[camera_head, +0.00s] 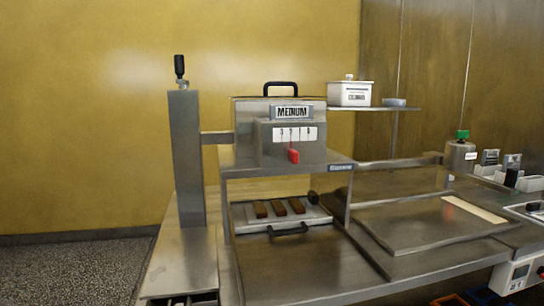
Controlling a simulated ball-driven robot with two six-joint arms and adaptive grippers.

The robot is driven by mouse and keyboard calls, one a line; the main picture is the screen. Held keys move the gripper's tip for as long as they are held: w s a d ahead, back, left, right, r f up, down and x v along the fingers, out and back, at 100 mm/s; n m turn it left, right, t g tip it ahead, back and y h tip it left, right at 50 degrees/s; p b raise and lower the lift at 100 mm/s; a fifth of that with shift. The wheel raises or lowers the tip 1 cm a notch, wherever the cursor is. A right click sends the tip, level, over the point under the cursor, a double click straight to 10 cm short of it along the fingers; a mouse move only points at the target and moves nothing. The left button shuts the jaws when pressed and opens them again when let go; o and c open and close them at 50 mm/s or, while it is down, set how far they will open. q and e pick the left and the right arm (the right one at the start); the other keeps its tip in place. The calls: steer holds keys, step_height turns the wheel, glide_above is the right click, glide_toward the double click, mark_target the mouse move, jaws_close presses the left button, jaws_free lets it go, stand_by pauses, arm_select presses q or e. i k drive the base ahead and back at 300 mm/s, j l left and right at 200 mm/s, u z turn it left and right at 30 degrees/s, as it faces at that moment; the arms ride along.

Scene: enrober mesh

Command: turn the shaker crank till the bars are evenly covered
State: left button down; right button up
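A black upright handle (179,67) tops the tall steel post (186,150) left of the machine. A dark round knob (314,197) sits at the tray's right end. I cannot tell which of these is the shaker crank. Neither gripper is in view.
A flat steel plate (425,228) lies right of the machine. A lidded white container (349,94) and small dish (394,102) stand on a shelf. A green-topped canister (460,153) and several small items crowd the right. Speckled floor (70,270) is clear at left.

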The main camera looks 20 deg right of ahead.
mark_target(179, 62)
steer(key=z, duration=0.65)
steer(key=i+j+z, duration=0.1)
steer(key=j+z, duration=0.1)
steer(key=j, duration=0.25)
steer(key=i, duration=0.05)
